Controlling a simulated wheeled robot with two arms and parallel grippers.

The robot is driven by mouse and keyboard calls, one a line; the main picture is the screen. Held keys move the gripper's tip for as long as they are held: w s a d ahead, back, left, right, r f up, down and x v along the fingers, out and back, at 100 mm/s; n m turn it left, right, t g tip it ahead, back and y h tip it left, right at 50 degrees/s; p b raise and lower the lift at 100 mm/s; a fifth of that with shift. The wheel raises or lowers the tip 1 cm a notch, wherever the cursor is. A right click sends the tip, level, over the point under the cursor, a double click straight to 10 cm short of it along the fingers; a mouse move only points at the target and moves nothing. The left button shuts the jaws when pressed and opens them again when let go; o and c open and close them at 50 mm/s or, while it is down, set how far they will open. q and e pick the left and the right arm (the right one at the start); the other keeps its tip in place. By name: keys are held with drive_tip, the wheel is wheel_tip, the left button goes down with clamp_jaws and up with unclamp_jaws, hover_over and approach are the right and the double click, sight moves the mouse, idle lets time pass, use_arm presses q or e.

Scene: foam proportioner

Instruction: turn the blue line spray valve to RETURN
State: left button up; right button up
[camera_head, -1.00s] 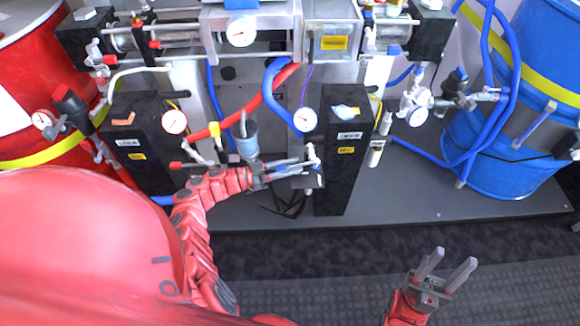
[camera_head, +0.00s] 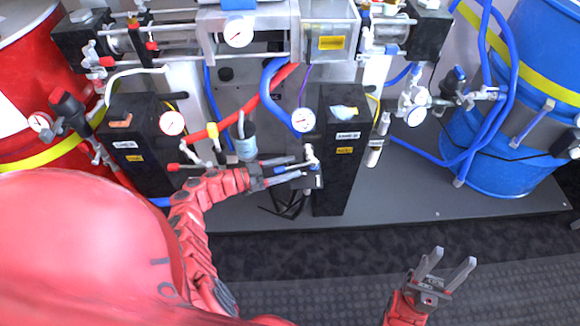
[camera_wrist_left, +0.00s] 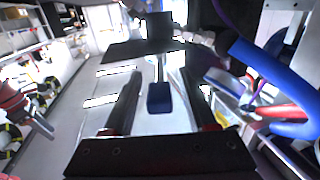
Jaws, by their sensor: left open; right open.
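The blue line spray valve (camera_head: 312,160) appears to be the small fitting with a pale lever at the left side of the right black box. My left gripper (camera_head: 298,167) is open, reaching in from the left, with its fingertips beside this valve. In the left wrist view, a small blue handle tip (camera_wrist_left: 160,98) on a thin stem lies between the two open fingers, apart from both as far as I can tell. The valve's RETURN marking cannot be read. My right gripper (camera_head: 448,263) is open and empty, low at the right over the dark floor.
The right black box (camera_head: 337,185) stands just right of my left gripper. A round gauge (camera_head: 303,120) and a blue hose (camera_head: 273,95) lie above it. A blue barrel (camera_head: 530,165) stands right, a red barrel (camera_head: 30,90) left. The grey platform's front (camera_head: 430,205) is clear.

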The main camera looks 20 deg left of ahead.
use_arm(q)
drive_tip(key=b+v, duration=0.5)
drive_tip(key=v, duration=1.2)
drive_tip(key=shift+b, duration=0.4)
